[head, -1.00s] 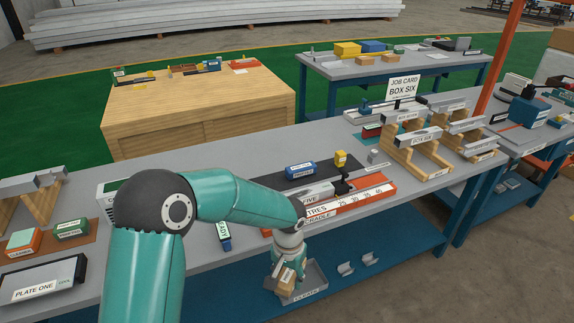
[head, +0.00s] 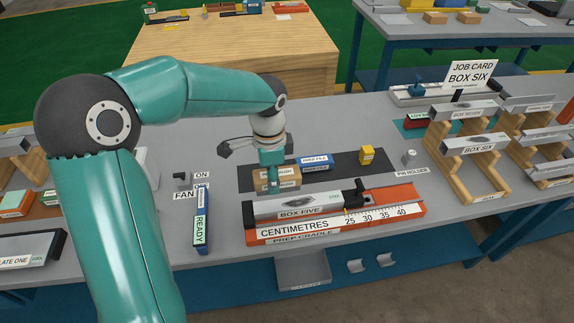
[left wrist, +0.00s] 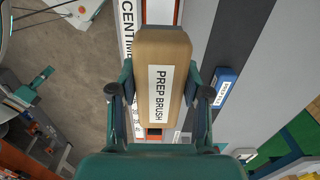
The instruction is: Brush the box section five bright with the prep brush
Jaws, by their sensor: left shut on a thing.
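Box section five (head: 300,206), a pale metal bar labelled BOX FIVE, lies lengthwise in the orange prep cradle (head: 405,193) in the head view. Its upper face has a dark patch. My left gripper (head: 271,168) is shut on the prep brush (head: 275,181), a wooden block, at the back edge of the bar's left half. In the left wrist view the brush (left wrist: 162,85) sits between the fingers with its label up and hides most of what is under it. I cannot tell whether it touches the bar. My right gripper is not in view.
A blue prep file (head: 315,162) and a yellow block (head: 367,154) are on the dark mat behind the cradle. A READY block (head: 202,222) and a fan switch (head: 182,180) stand left. A pin holder (head: 409,158) and wooden racks (head: 470,165) stand right.

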